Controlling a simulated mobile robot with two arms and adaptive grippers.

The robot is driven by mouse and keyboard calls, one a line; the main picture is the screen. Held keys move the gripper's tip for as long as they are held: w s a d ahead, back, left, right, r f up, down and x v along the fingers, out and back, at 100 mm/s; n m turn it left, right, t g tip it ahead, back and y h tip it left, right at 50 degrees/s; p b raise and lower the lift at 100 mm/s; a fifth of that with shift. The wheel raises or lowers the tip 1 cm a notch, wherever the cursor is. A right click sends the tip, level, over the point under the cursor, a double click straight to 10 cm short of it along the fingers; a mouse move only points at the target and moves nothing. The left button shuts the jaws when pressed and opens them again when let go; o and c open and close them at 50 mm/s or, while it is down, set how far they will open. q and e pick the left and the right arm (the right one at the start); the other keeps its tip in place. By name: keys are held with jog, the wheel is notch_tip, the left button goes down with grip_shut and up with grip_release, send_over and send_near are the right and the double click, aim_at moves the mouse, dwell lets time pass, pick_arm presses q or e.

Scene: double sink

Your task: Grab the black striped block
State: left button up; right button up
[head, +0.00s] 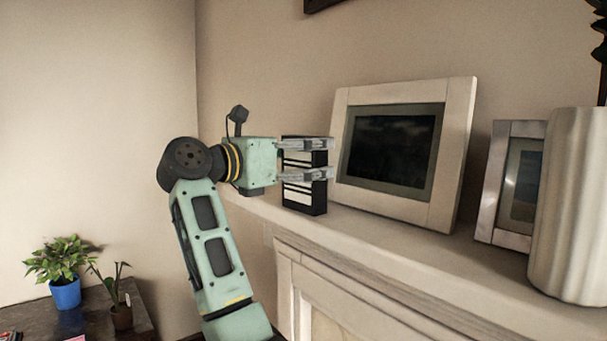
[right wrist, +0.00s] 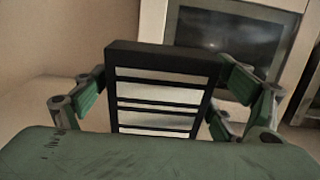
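The black striped block (head: 305,196) stands upright on the mantel shelf, with white bands across its black face. It also shows large in the middle of the right wrist view (right wrist: 163,78). My right gripper (head: 333,159) reaches in from the left at the block, and its two fingers overlap the block in the head view. In the right wrist view the fingers are spread wide, one at each side of the block. I cannot tell whether the pads touch it. My left gripper is not in view.
A white-framed picture (head: 455,150) stands right behind the block. A smaller frame (head: 487,190) and a ribbed white vase (head: 572,205) stand farther right on the mantel (head: 420,245). Potted plants (head: 66,292) stand on a dark table at lower left.

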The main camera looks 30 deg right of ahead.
jog(key=c, duration=0.9)
jog(key=shift+c, duration=0.6)
jog(key=shift+r, duration=0.15)
